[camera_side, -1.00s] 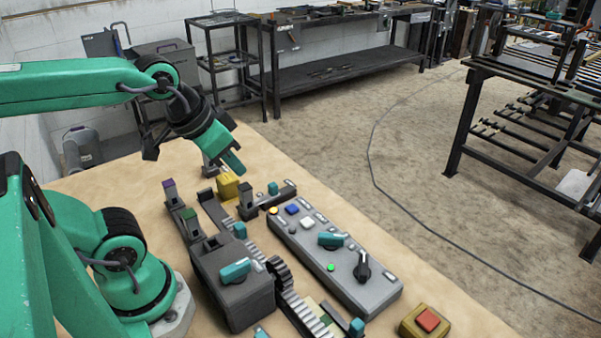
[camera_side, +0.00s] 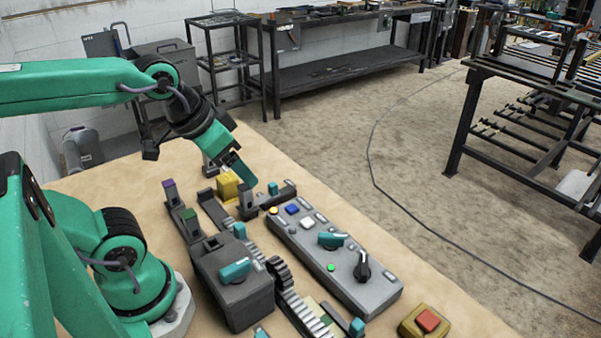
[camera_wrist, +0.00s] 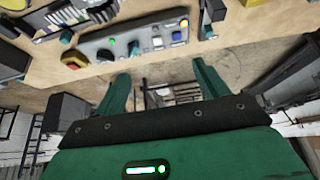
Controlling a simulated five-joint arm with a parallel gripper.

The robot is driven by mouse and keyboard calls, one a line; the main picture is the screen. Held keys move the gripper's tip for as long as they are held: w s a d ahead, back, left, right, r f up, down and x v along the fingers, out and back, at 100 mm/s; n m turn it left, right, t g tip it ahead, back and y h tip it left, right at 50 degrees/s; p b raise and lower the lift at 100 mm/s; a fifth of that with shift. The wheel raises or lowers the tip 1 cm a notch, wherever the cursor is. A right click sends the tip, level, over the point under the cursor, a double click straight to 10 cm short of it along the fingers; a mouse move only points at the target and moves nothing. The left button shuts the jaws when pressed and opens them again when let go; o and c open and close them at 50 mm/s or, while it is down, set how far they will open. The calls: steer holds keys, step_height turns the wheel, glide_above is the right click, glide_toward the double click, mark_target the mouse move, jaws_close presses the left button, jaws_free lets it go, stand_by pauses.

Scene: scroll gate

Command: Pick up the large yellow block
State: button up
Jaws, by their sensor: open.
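The large yellow block (camera_side: 228,186) stands on the wooden table among dark fixtures, at the far end of the gate mechanism in the side view. A yellow piece at the top right edge of the wrist view (camera_wrist: 252,3) looks like the same block, mostly cut off. My gripper (camera_side: 240,168) hangs tilted just above and beside the block, its lower finger reaching past it on the right. In the wrist view my gripper (camera_wrist: 162,75) has its two green fingers spread, with nothing between them.
Beside the block stand dark posts and a dark bar with a teal knob (camera_side: 273,188). A grey control panel (camera_side: 375,292) with buttons and knobs lies to the right. The gear rack and dark box (camera_side: 232,290) are nearer. Bare table lies behind the block.

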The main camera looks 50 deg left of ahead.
steer(key=g, duration=0.6)
glide_above(227, 176)
steer(key=f, duration=1.5)
steer(key=shift+w+d+f, duration=0.15)
steer(key=shift+d+f, duration=0.1)
steer(key=shift+d, duration=0.05)
steer(key=shift+a+f, duration=0.25)
steer(key=shift+a, duration=0.05)
steer(key=shift+f, duration=0.1)
steer(key=shift+f, duration=1.2)
steer(key=shift+f, duration=0.1)
